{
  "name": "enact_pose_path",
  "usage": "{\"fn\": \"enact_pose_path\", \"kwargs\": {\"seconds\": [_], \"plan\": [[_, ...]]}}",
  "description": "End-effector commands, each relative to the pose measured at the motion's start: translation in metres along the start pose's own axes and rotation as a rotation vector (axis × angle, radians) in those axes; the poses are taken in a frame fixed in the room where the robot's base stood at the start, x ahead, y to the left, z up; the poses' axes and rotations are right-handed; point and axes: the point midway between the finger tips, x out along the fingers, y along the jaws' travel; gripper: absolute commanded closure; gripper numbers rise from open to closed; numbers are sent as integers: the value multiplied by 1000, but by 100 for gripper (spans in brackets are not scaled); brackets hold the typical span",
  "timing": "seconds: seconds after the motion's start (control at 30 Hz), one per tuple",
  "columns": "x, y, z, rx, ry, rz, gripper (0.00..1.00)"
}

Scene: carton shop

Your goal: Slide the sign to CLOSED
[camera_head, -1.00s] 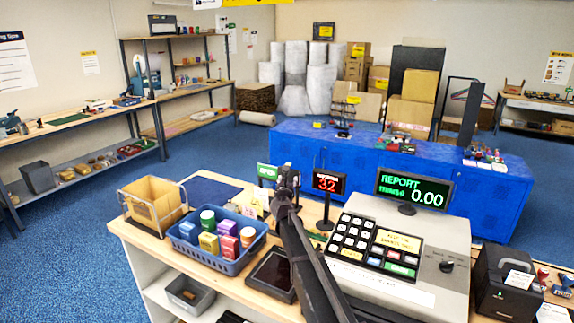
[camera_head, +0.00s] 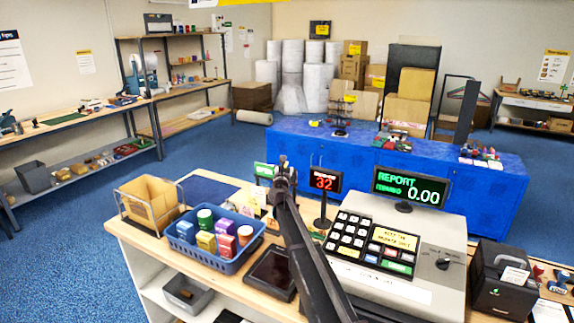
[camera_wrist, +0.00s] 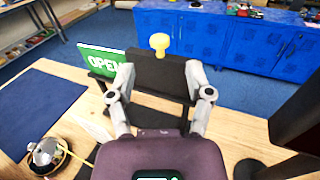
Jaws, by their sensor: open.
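The sign is a green OPEN panel (camera_wrist: 101,63) in a dark frame on the counter. A black sliding cover (camera_wrist: 160,76) stands at its right, with a yellow knob (camera_wrist: 159,42) on top. My gripper (camera_wrist: 159,70) is open, with one finger toward each side of the black cover. I cannot tell whether either finger touches it. The end of the word OPEN is hidden by my left finger and the cover. In the head view, the green panel (camera_head: 263,170) shows just left of my gripper (camera_head: 284,162), which hides the cover.
A red number display (camera_head: 325,181) and the cash register (camera_head: 395,245) stand right. A bell (camera_wrist: 46,152) sits near the blue mat (camera_wrist: 38,108).

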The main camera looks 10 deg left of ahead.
Motion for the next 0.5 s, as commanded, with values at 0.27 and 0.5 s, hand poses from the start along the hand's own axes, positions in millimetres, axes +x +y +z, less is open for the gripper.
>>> {"fn": "enact_pose_path", "kwargs": {"seconds": [0.27, 0.5], "plan": [[44, 2, 0, 0, 0, 1, 34], [64, 2, 0, 0, 0, 2, 34]]}}
